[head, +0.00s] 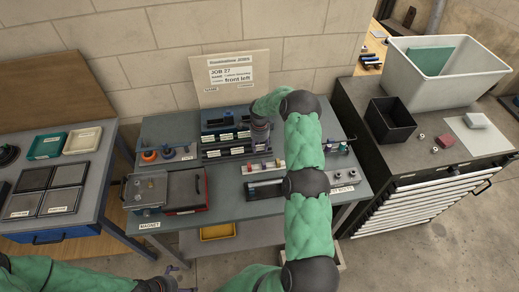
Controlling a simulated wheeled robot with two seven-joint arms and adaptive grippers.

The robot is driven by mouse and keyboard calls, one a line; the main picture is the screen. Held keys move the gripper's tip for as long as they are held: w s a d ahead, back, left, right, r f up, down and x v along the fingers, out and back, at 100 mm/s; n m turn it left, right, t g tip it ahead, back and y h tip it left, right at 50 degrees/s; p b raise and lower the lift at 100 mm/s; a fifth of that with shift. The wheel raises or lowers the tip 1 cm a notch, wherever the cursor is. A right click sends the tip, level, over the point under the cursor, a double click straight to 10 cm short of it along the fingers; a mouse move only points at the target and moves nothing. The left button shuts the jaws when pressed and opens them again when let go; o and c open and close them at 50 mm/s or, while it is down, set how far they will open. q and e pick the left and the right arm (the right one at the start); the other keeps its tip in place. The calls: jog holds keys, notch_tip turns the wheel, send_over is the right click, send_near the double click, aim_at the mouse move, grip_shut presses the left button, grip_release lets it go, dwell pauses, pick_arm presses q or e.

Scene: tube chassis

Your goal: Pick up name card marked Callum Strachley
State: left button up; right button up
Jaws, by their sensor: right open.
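Several small white name cards (212,154) stand in rows on the dark racks (224,114) at the back of the middle bench; their lettering is too small to read, so I cannot tell which says Callum Strachley. A job sheet (232,75) on the board behind reads JOB 27, with a name line and "front left". My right gripper (261,142) points down at the right end of the racks, open; its fingertips are hard to make out. It hides part of the racks there. My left gripper (178,284) is at the bottom edge, partly cut off, away from the bench.
A metal box with a red-edged plate (187,190) sits front left on the bench (255,207). A white block with small coloured parts (262,167) is near my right forearm. A drawer cabinet with a black bin (390,119) and white tub (440,88) stands right.

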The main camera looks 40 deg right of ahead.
grip_shut()
jog(key=shift+r, duration=0.15)
